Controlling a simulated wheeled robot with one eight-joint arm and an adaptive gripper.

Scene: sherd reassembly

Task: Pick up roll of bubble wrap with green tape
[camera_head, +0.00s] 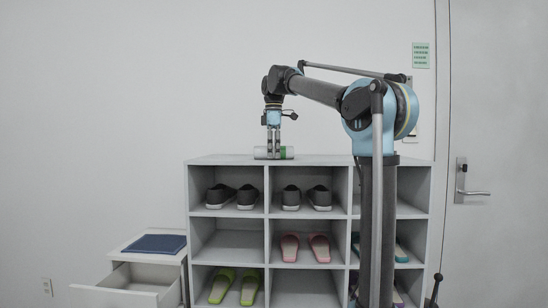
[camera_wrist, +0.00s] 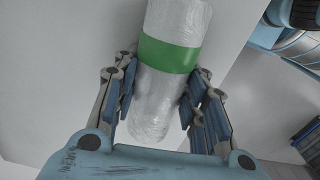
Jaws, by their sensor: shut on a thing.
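The roll of bubble wrap (camera_wrist: 157,108) is a clear, whitish cylinder with a band of green tape (camera_wrist: 168,54) around it. In the head view the roll (camera_head: 261,153) lies on top of the shoe shelf (camera_head: 215,159), with green showing at its right part. My gripper (camera_head: 273,152) points down over the roll there. In the wrist view my gripper (camera_wrist: 158,100) has its blue-grey fingers on both sides of the roll, shut on it near the tape. The roll's far end runs out of the wrist view. I cannot tell whether the roll is clear of the shelf top.
The shelf cubbies hold dark shoes (camera_head: 221,196), pink slippers (camera_head: 290,247) and green slippers (camera_head: 222,285). A white drawer unit (camera_head: 120,290) stands at left with its drawer open and a dark blue folded item (camera_head: 155,244) on top. A door handle (camera_head: 462,180) is at right.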

